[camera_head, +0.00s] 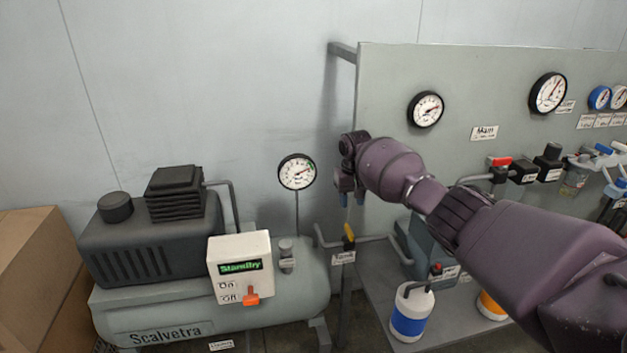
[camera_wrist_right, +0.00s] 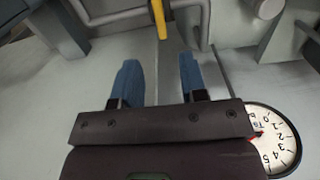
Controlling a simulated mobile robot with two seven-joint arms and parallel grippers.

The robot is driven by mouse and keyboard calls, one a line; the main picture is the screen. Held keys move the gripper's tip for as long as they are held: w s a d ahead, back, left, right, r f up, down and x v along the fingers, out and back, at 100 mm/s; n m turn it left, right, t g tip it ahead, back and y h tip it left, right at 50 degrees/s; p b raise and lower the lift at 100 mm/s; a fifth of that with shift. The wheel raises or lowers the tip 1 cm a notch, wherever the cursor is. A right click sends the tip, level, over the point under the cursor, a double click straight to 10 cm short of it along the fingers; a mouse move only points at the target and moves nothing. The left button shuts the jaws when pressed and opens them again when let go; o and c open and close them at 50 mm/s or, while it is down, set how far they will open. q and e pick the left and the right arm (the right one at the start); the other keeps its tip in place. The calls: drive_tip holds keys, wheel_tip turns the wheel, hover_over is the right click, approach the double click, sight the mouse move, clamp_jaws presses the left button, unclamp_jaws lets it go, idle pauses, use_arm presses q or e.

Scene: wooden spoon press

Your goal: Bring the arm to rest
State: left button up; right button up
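My right arm (camera_head: 470,215) reaches in from the right across the panel. Its gripper (camera_head: 349,198) points down in front of the panel's left edge, right of the compressor gauge (camera_head: 297,172) and above the yellow valve handle (camera_head: 349,232). In the right wrist view the two blue fingers of the right gripper (camera_wrist_right: 159,82) stand apart with nothing between them. The yellow handle (camera_wrist_right: 162,18) shows beyond the fingertips, and part of a gauge (camera_wrist_right: 278,140) shows at lower right. My left gripper is not in view.
The compressor (camera_head: 160,238) stands at left with a white switch box (camera_head: 240,265) reading "Standby". A cardboard box (camera_head: 35,250) is at far left. The grey panel (camera_head: 390,80) carries gauges and valves. A white-and-blue canister (camera_head: 411,312) stands below my arm.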

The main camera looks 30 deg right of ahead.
drive_tip(key=shift+f, duration=0.1)
drive_tip(key=s+a+f+n, duration=0.2)
drive_tip(key=s+a+f, duration=0.5)
drive_tip(key=s+f, duration=0.3)
drive_tip(key=s+a+f+n, duration=0.3)
drive_tip(key=s+a+f, duration=0.5)
drive_tip(key=s, duration=0.3)
drive_tip(key=s+a+r+t, duration=0.2)
drive_tip(key=s+a, duration=0.1)
drive_tip(key=s, duration=1.1)
drive_tip(key=s+d+r+m+t+h, duration=0.1)
drive_tip(key=s+d+r+m, duration=0.1)
drive_tip(key=s+r, duration=0.8)
drive_tip(key=w+f+t, duration=0.5)
drive_tip(key=f+t, duration=0.3)
drive_tip(key=f, duration=0.4)
drive_tip(key=shift+w+f+n+y, duration=0.15)
drive_tip(key=shift+w+n+y, duration=0.2)
drive_tip(key=shift+n+y, duration=0.05)
drive_tip(key=shift+d, duration=0.1)
